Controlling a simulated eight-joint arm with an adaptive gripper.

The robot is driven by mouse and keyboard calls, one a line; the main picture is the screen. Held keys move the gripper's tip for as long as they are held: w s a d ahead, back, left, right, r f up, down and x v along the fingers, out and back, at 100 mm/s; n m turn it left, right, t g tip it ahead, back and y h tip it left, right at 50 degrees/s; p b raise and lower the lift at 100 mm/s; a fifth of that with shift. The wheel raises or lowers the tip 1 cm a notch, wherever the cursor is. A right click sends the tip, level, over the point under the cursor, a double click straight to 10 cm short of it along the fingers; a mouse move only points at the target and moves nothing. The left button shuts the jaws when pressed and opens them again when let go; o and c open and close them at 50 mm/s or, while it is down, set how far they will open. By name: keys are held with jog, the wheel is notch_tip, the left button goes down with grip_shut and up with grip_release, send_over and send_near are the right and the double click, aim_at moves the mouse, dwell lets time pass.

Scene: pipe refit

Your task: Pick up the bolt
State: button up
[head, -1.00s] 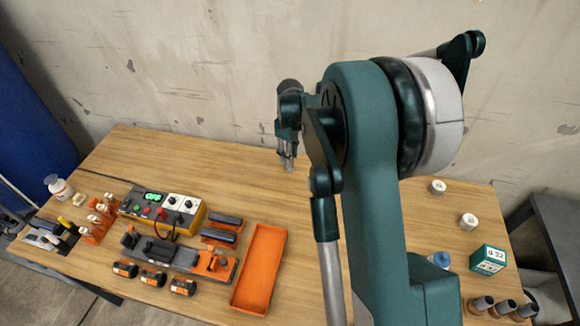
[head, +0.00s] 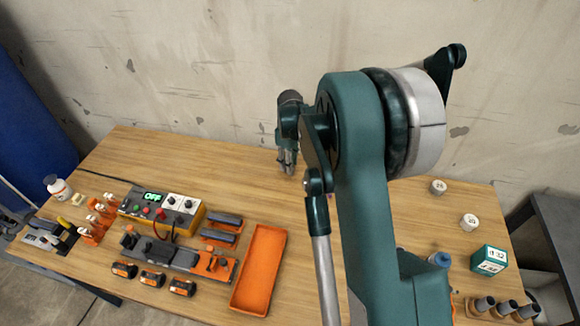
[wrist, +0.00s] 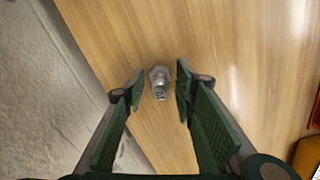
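The bolt (wrist: 159,82) is a small silvery metal piece on the wooden table, seen in the wrist view between and just beyond my fingertips. My gripper (wrist: 158,92) is open, with a finger on each side of the bolt and a gap to it on both sides. In the head view my gripper (head: 287,168) points down over the back of the table. The bolt cannot be made out in the head view.
An orange tray (head: 260,272) lies at the table's front middle. Left of it stand a control box (head: 160,207) and several batteries. White round caps (head: 469,222) and a green box (head: 488,259) are at the right. The wall (wrist: 40,90) is close behind the table.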

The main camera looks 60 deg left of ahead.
grip_shut()
jog(key=shift+r, duration=0.1)
jog(key=shift+r+p, duration=0.45)
jog(key=shift+r, duration=4.45)
